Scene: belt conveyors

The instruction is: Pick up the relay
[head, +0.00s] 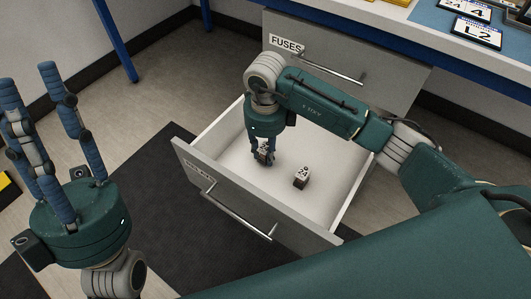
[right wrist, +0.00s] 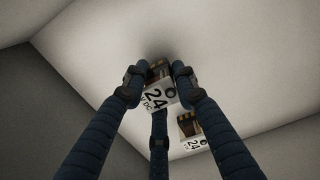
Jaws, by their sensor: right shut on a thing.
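Two small relays with white faces marked 24 are in the open lower drawer (head: 215,144). My right gripper (head: 264,160) reaches down into the drawer and is shut on one relay (right wrist: 158,93), close to the drawer floor; I cannot tell whether it touches the floor. In the right wrist view the fingers sit on both sides of this relay. The other relay (head: 302,177) stands on the drawer floor to the right; it also shows in the right wrist view (right wrist: 191,130). My left gripper (head: 45,120) is raised at the far left, fingers spread, open and empty.
The closed drawer marked FUSES (head: 330,65) is above the open drawer. A blue-edged worktop with label cards (head: 475,32) is at the upper right. A dark mat (head: 140,210) lies on the floor. The rest of the drawer floor is bare.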

